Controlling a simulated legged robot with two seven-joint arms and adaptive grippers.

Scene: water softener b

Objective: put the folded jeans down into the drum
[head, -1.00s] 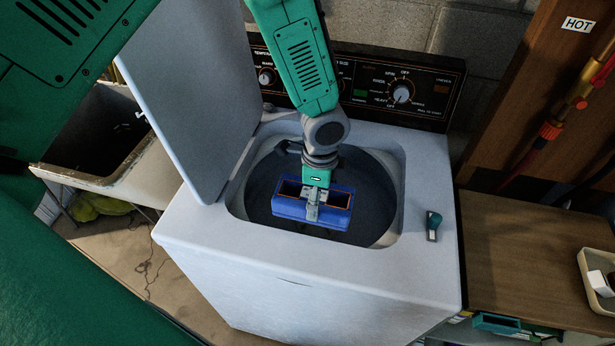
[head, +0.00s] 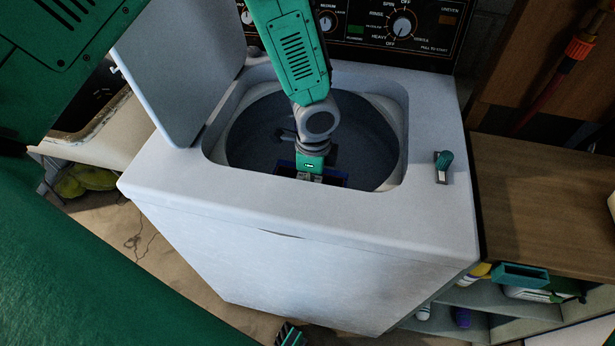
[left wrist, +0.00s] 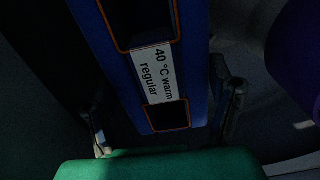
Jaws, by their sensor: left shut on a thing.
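The folded jeans are a blue block with orange stitching and a white tag reading "40 °C warm regular", seen close up in the left wrist view (left wrist: 182,60). In the head view only a sliver of the jeans (head: 338,181) shows. The washer's front rim hides the rest. My left gripper (head: 310,178) points down into the open drum (head: 368,130) and is shut on the jeans, with a finger on each side. The grip is inside the drum opening, near its front edge. I cannot tell whether the jeans touch the drum floor.
The washer lid (head: 178,65) stands open on the left of the opening. A teal-handled piece (head: 443,166) sits on the washer top at right. The control panel (head: 400,28) rises behind. A wooden counter (head: 545,195) is at right, above a shelf with bottles.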

